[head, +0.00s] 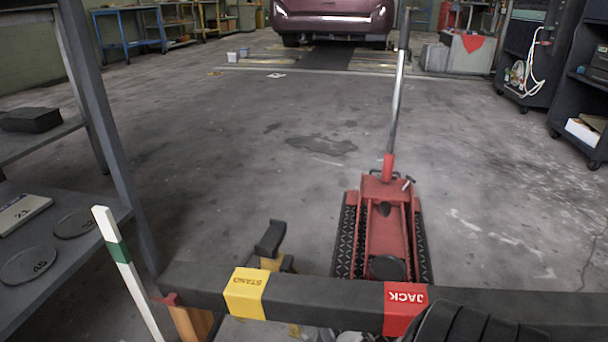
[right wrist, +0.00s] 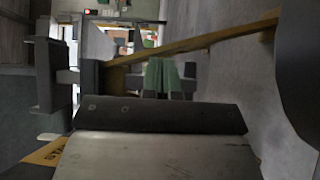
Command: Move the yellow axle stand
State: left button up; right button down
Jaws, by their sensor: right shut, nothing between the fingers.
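In the head view the yellow axle stand (head: 271,263) is upright behind a dark bar, which hides most of its lower part. Its black saddle (head: 270,238) shows above the bar. In the right wrist view, which is turned sideways, a yellow leg (right wrist: 190,42) and the dark saddle (right wrist: 50,75) show close beyond the fingers. My right gripper (right wrist: 165,115) is shut and empty, beside the stand; I cannot tell whether it touches. My left gripper is not in view.
The dark bar (head: 320,297) with STAND and JACK labels crosses the front. A red floor jack (head: 385,225) stands right of the stand, its handle up. A shelf (head: 60,262) and a white-green pole (head: 122,262) are at left. The middle floor is clear.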

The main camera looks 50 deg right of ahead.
jog(key=w+d+b, duration=0.1)
jog(key=w+d, duration=0.2)
jog(key=d, duration=0.3)
jog(key=shift+w+d, duration=0.4)
jog(key=shift+s, duration=0.15)
